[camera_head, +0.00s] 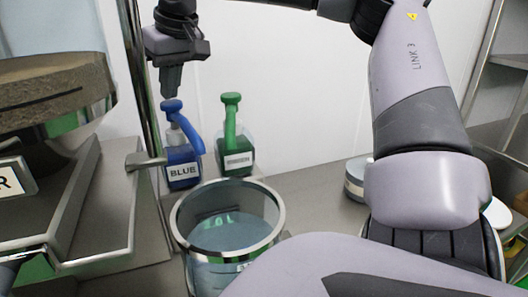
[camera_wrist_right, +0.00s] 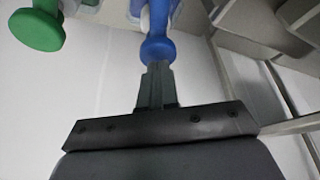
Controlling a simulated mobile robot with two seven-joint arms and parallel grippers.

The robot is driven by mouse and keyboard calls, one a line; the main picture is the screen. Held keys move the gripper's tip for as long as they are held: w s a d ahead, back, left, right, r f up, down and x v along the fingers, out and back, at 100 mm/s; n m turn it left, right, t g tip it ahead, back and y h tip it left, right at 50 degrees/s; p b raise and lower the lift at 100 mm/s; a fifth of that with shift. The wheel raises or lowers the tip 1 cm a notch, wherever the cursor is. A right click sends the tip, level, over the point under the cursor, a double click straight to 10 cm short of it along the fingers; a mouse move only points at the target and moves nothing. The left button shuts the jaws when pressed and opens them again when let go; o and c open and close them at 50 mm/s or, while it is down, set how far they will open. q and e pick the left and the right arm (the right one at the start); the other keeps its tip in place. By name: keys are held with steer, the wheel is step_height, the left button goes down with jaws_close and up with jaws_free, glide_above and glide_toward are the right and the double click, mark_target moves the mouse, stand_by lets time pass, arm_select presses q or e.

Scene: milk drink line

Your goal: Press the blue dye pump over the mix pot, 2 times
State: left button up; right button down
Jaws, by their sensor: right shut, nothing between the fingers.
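The blue dye pump (camera_head: 183,160) is a bottle labelled BLUE with a blue pump head, standing behind and left of the mix pot (camera_head: 229,232). The mix pot is a clear, metal-rimmed vessel with pale blue liquid in it. The pump's curved spout points toward the pot. My right gripper (camera_head: 171,90) is shut and empty, pointing down just above the blue pump head. In the right wrist view its fingertips (camera_wrist_right: 157,70) overlap the edge of the blue head (camera_wrist_right: 158,48); I cannot tell whether they touch.
A green pump bottle (camera_head: 236,138) stands close to the right of the blue one. A metal post (camera_head: 145,110) rises just left of the blue pump. A grey round container (camera_head: 356,178) sits farther right on the counter. Bare counter (camera_head: 305,190) lies between.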

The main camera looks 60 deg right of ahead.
steer(key=shift+s+f, duration=0.1)
steer(key=shift+f, duration=1)
steer(key=shift+r+p, duration=0.5)
steer(key=shift+r, duration=0.85)
steer(key=shift+f, duration=1.35)
